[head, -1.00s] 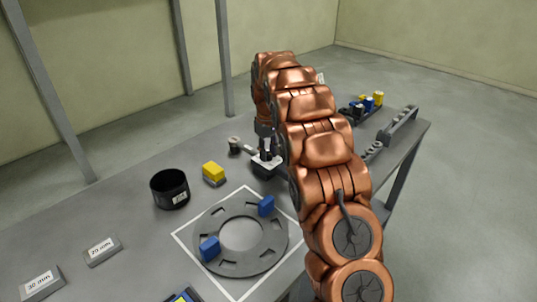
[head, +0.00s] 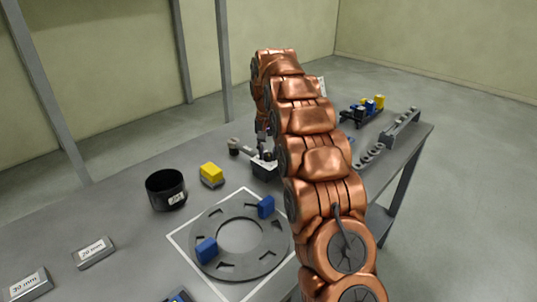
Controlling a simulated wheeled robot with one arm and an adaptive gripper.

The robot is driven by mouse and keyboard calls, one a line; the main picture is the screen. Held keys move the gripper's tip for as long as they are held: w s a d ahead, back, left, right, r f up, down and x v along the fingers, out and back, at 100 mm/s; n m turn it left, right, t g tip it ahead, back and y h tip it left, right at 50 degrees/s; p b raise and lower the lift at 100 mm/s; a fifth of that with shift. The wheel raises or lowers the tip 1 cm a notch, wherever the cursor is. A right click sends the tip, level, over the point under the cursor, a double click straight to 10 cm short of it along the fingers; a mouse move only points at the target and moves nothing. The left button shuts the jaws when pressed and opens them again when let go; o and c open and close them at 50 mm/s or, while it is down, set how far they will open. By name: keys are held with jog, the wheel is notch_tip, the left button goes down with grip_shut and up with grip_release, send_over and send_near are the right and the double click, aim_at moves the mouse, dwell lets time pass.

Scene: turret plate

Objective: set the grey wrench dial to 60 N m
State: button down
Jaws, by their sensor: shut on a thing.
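The grey wrench (head: 236,146) lies near the far edge of the table, its round end and short shaft showing left of a dark block (head: 262,168). My gripper (head: 264,150) points down over this block, small and partly hidden by my copper arm. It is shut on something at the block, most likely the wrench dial. The dial's scale and its setting cannot be read.
A grey ring plate (head: 217,262) with two blue blocks lies in a white square outline. A black cup (head: 166,190), a yellow-topped block (head: 211,174) and labelled grey blocks (head: 93,251) stand left. Racks with small parts (head: 402,130) stand at far right.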

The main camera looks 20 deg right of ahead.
jog(key=shift+m, duration=0.5)
jog(key=c, duration=0.8)
grip_release()
jog(key=shift+c, duration=0.2)
jog(key=shift+n, duration=0.3)
